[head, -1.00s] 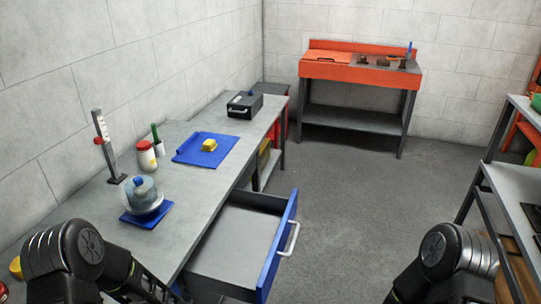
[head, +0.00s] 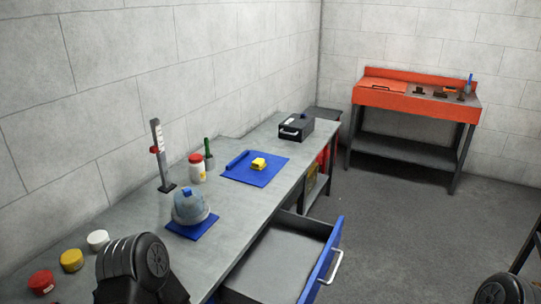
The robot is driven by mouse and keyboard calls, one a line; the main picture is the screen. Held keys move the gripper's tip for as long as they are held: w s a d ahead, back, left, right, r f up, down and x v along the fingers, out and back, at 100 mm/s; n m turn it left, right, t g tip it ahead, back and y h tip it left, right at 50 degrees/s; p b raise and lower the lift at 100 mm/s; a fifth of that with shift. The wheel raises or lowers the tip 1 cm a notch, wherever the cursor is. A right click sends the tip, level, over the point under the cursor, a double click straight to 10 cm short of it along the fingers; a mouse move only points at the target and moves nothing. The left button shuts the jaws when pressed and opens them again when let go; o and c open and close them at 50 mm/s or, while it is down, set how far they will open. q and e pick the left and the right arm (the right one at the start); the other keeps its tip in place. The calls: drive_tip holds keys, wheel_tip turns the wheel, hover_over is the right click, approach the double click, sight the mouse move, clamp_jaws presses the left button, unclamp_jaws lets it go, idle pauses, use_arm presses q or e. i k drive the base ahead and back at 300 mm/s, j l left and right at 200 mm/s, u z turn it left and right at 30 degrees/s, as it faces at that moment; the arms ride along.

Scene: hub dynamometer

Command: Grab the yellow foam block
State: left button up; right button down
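The yellow foam block (head: 258,163) lies on a blue mat (head: 246,179) on the grey workbench, toward its far half. My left arm shows at the bottom left of the head view, over the near part of the bench, well short of the block. Its gripper is out of the frame. Only a small part of my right arm shows at the bottom right corner, and its gripper is also out of the frame.
A grey dome on a blue pad (head: 207,228), a white jar with red lid (head: 197,170), a height gauge (head: 161,160) and several small jars stand on the bench. A black case (head: 296,129) sits beyond the mat. An open blue drawer (head: 326,262) juts out on the right.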

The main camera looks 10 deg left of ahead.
sight(259, 164)
drive_tip(key=z, duration=0.75)
drive_tip(key=i, duration=4.2)
drive_tip(key=i+u, duration=0.1)
drive_tip(key=u, duration=0.15)
drive_tip(key=j+u, duration=0.1)
drive_tip(key=u, duration=2.25)
drive_tip(key=i, duration=0.3)
